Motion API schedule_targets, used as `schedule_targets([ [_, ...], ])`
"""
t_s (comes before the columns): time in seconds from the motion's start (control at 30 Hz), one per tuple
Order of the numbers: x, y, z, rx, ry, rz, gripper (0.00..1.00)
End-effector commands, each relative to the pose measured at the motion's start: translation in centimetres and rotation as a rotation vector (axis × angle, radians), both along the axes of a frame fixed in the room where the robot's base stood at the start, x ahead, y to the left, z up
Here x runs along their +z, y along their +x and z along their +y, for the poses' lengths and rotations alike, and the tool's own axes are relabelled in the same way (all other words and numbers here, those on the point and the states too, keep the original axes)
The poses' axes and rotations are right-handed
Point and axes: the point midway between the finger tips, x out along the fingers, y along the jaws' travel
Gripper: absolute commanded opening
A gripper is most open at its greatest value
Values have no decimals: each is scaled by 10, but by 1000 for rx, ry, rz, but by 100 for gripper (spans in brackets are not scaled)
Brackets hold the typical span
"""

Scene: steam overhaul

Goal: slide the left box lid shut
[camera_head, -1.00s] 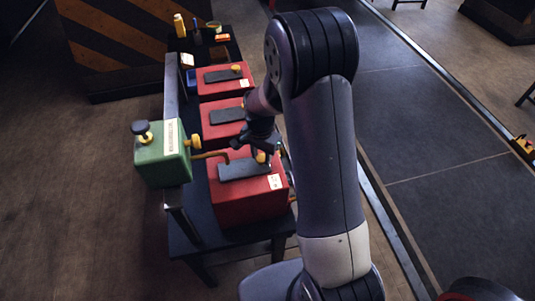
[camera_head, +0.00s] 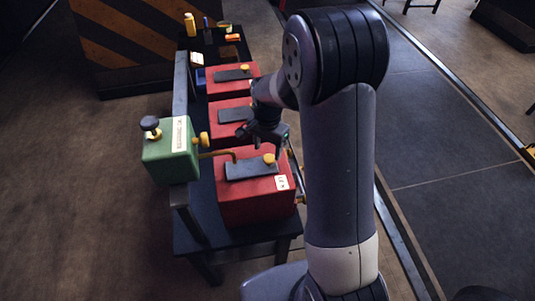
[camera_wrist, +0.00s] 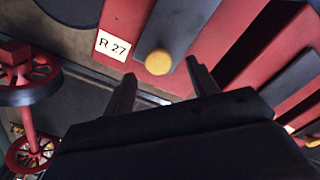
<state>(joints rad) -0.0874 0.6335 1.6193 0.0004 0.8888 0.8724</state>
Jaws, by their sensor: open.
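Three red boxes stand in a row, each with a dark lid and a yellow knob. The nearest red box (camera_head: 240,206) has its dark lid (camera_head: 246,171) on top, with the knob (camera_head: 269,158) near the lid's right end. The wrist view shows this lid (camera_wrist: 183,28), its knob (camera_wrist: 158,62) and a label "R 27" (camera_wrist: 113,45). My gripper (camera_head: 272,143) is open and empty above the knob, its fingertips (camera_wrist: 162,78) apart, with the knob appearing between and just beyond them. I cannot tell how far the lid covers the box, or which box is called left.
The middle box (camera_head: 224,104) and far box (camera_head: 222,90) stand behind. A green box (camera_head: 170,158) with a brass pipe (camera_head: 220,153) reaching towards the near lid stands at left. Red handwheels (camera_wrist: 28,92) show at the wrist view's left. Small items lie at the bench's far end.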

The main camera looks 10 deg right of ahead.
Motion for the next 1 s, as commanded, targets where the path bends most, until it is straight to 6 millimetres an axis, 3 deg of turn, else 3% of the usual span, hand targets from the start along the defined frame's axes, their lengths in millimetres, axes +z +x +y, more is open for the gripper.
schedule_targets([
  [0.2, 43, 1, 1, 0, 1, -6, 56],
  [0.4, 66, 1, 1, 0, 1, -2, 56],
  [0.8, 71, 0, 1, 0, 1, -1, 56],
  [1.0, 57, 0, 1, 0, 0, 3, 56],
])
